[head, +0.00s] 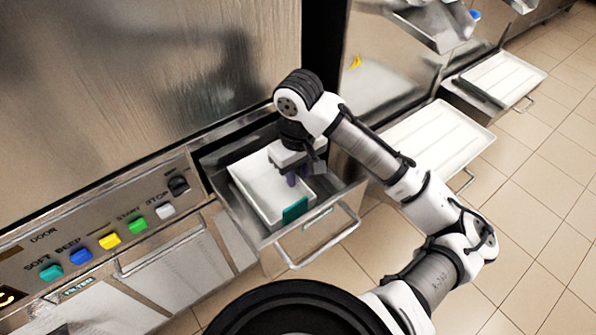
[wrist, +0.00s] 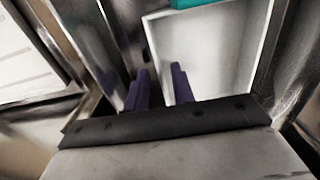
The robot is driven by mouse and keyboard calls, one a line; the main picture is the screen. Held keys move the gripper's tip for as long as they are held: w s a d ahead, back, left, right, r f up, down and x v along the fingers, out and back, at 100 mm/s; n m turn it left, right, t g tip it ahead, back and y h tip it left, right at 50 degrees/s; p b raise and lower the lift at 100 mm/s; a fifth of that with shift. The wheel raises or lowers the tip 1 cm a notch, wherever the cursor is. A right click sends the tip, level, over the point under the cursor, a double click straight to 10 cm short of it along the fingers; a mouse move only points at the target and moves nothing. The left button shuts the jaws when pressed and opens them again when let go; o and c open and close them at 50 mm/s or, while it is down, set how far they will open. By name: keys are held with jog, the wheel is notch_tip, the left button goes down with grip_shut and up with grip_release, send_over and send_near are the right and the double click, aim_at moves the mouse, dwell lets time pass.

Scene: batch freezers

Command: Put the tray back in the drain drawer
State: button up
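The drain drawer (head: 240,232) stands pulled out from the machine front, with its bar handle facing the floor side. The white tray (head: 250,192) lies within the drawer's walls, with a teal tab (head: 295,210) at its front end. I cannot tell whether it rests flat on the bottom. My gripper (head: 297,180) points down at the tray's right side. In the wrist view, the purple fingers (wrist: 161,70) are apart, one on each side of the white tray's wall (wrist: 215,55), with gaps showing. The teal tab (wrist: 190,3) shows at the top edge.
Other white ribbed trays (head: 435,140) (head: 503,78) sit in pulled-out drawers to the right. A button panel (head: 100,240) is at left, beside a closed handled front (head: 170,265). The metal machine face (head: 140,80) rises behind. Tiled floor (head: 530,200) is clear at right.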

notch_tip(320, 180, up, 12)
jog(key=p, duration=0.1)
dwell(0.5)
